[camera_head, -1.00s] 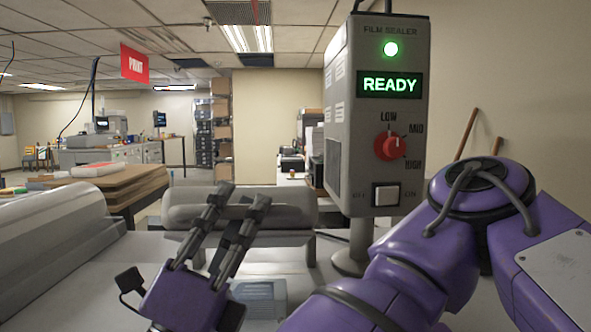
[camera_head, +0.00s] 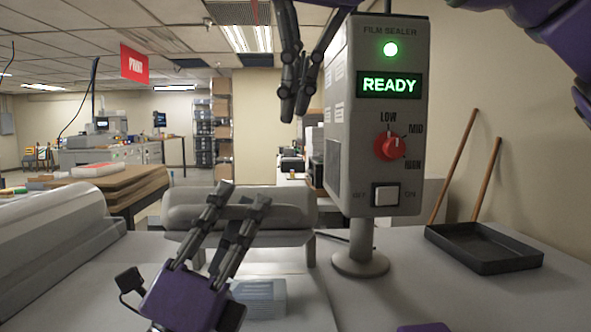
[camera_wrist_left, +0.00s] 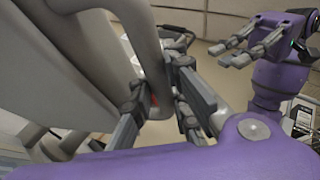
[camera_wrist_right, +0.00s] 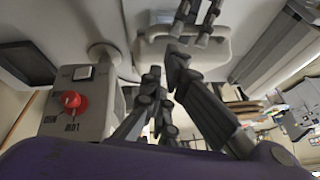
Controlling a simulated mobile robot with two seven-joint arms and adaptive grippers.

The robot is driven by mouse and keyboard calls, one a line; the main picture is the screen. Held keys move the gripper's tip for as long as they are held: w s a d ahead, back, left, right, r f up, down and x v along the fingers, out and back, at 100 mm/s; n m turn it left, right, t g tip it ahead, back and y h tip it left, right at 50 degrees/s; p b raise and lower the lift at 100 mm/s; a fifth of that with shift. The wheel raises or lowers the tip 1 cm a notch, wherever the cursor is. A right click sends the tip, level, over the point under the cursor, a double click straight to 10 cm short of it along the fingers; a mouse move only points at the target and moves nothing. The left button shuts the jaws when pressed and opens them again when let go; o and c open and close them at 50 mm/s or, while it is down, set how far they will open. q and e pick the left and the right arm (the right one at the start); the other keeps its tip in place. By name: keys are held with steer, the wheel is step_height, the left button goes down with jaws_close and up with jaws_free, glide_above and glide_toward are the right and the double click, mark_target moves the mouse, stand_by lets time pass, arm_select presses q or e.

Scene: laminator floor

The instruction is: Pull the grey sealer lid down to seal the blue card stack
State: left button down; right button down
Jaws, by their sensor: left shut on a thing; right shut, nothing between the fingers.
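The grey sealer lid (camera_head: 290,200) spans the middle of the head view behind my left gripper, with a bar along its front. My left gripper (camera_head: 238,195) is shut on that bar; the left wrist view shows its fingers (camera_wrist_left: 160,88) around a grey handle. The blue card stack (camera_head: 264,300) lies on the table in front of the lid, its left part hidden by the left gripper. My right gripper (camera_head: 295,108) is shut and empty, raised high beside the film sealer box. In the right wrist view, its fingers (camera_wrist_right: 166,72) are apart from the lid (camera_wrist_right: 215,52).
The film sealer control box (camera_head: 375,120) stands on a post at right, with a green READY display, a red dial (camera_head: 389,146) and a white switch (camera_head: 385,195). A black tray (camera_head: 483,250) lies far right. A large grey roller (camera_head: 50,235) is at left.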

steer(key=shift+n, duration=0.3)
steer(key=x, duration=0.3)
steer(key=w+d+x, duration=0.1)
steer(key=x, duration=0.7)
steer(key=shift+w+d+r, duration=0.2)
steer(key=shift+d+r, duration=0.05)
steer(key=shift+d, duration=0.05)
steer(key=shift+s+a+f, duration=0.1)
steer(key=shift+s+f, duration=0.05)
steer(key=shift+f, duration=0.25)
